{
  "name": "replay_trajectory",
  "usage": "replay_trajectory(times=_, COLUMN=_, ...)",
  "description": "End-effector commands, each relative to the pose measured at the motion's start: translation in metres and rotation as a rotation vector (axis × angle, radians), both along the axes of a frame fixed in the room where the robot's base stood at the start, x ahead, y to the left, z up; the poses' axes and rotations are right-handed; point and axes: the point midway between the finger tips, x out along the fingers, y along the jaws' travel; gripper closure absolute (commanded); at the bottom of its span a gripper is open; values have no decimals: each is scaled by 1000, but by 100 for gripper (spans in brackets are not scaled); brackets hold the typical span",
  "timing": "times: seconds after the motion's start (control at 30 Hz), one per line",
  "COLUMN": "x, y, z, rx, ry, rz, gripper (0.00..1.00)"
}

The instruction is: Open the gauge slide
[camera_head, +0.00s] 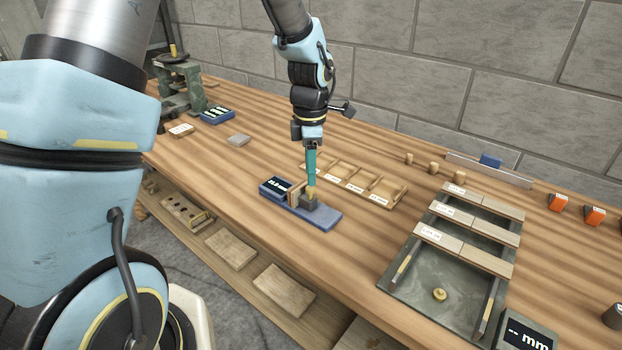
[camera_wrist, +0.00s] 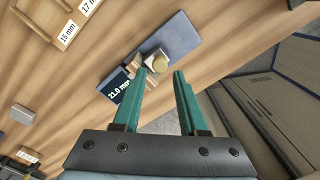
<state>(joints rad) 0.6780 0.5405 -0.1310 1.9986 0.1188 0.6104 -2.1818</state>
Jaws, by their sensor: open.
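The gauge has a blue base (camera_head: 325,217) and a dark display (camera_head: 274,188) at its left end; it lies near the front edge of the bench. In the wrist view the display (camera_wrist: 118,86) reads about 21.0 mm. The gauge slide is a dark grey block (camera_head: 309,203) with a brass knob (camera_head: 311,192) on top. Light wooden pieces (camera_head: 296,195) stand between slide and display. My gripper (camera_head: 311,184) points down over the slide. In the wrist view its teal fingers (camera_wrist: 160,74) are apart, with the knob (camera_wrist: 159,62) just beyond their tips; contact cannot be told.
A wooden tray with labelled compartments (camera_head: 392,200) lies just behind the gauge. A grey tray with crossing slats (camera_head: 400,290) and another display (camera_head: 527,335) are at right. A green press (camera_head: 180,85) stands at back left. Bench left of the gauge is mostly clear.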

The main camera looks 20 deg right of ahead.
Motion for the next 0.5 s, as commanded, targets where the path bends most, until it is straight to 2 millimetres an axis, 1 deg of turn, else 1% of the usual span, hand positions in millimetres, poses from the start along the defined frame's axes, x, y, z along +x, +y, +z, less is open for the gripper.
replay_trajectory(times=0.1, x=-1, y=0, z=-18, rx=2, ry=4, rz=-2, gripper=58)
replay_trajectory(times=0.2, x=-1, y=0, z=-29, rx=1, ry=2, rz=-2, gripper=58)
replay_trajectory(times=0.33, x=0, y=0, z=-38, rx=-1, ry=0, rz=-2, gripper=58)
replay_trajectory(times=0.5, x=0, y=0, z=-41, rx=-1, ry=-1, rz=-1, gripper=58)
